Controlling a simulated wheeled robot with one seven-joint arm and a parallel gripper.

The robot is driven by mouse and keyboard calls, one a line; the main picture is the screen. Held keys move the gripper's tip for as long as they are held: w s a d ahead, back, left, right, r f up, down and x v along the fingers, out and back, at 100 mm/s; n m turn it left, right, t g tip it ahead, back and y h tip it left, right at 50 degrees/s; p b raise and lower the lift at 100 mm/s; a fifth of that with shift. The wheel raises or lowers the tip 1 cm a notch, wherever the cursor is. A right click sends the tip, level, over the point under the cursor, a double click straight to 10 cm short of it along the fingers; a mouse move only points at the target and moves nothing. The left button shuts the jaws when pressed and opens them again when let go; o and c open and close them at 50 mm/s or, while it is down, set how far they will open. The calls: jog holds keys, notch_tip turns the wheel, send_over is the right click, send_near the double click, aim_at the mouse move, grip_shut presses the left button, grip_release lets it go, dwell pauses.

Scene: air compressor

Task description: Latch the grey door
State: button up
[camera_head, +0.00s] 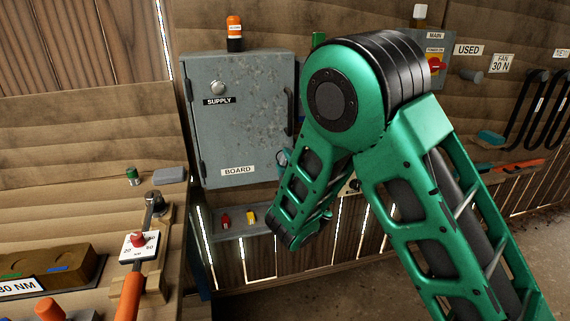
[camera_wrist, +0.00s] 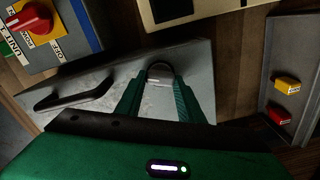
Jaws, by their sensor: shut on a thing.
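The grey door (camera_head: 235,115) is the front of a wall cabinet, marked SUPPLY above and BOARD below, with a round silver knob (camera_head: 217,87) at upper left. Its dark handle (camera_head: 289,110) is on the right side. In the wrist view the grey door (camera_wrist: 75,82) lies tilted, with the handle (camera_wrist: 75,96) at left. My arm covers most of the gripper in the head view. I cannot tell whether the door is fully flush.
A shelf below the cabinet holds a red block (camera_head: 225,219) and a yellow block (camera_head: 250,216). A red rotary switch (camera_wrist: 30,22) is close by in the wrist view. A wooden bench with an orange-handled tool (camera_head: 130,295) stands at left.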

jog(key=shift+d+f+n, duration=0.1)
jog(key=shift+f+n, duration=0.05)
jog(key=shift+n, duration=2.15)
jog(key=o, duration=1.1)
jog(key=shift+c, duration=0.2)
jog(key=shift+s, duration=0.1)
jog(key=v, duration=1)
jog(key=shift+s, duration=0.2)
jog(key=shift+d, duration=0.1)
